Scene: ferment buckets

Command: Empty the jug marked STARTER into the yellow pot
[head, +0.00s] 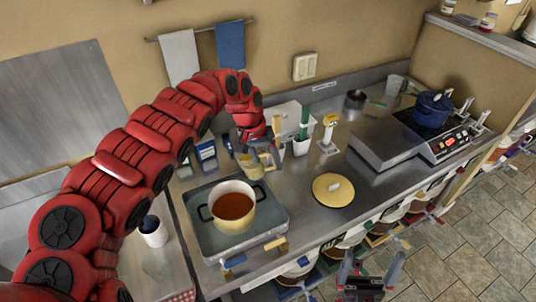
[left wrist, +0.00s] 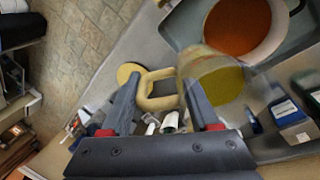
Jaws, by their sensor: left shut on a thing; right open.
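The yellow pot (head: 221,222) stands in a grey tray (head: 203,240) on the steel counter, with red-brown liquid inside; it also shows at the top of the left wrist view (left wrist: 278,45). My left gripper (head: 268,150) is just behind the pot, shut on the yellow handle of a clear jug (head: 250,167). In the left wrist view the jug (left wrist: 205,68) holds yellowish contents and sits close beside the pot. No STARTER marking is readable on it, and its tilt is hard to tell. My right gripper (head: 371,268) is open and empty, in front of the counter.
A yellow lid (head: 333,191) lies on the counter right of the pot. Blue-labelled boxes (head: 206,153) stand behind the tray. A blue pot (head: 433,109) is on a hob at right. A white cup (head: 153,232) stands at left. Bare counter lies around the lid.

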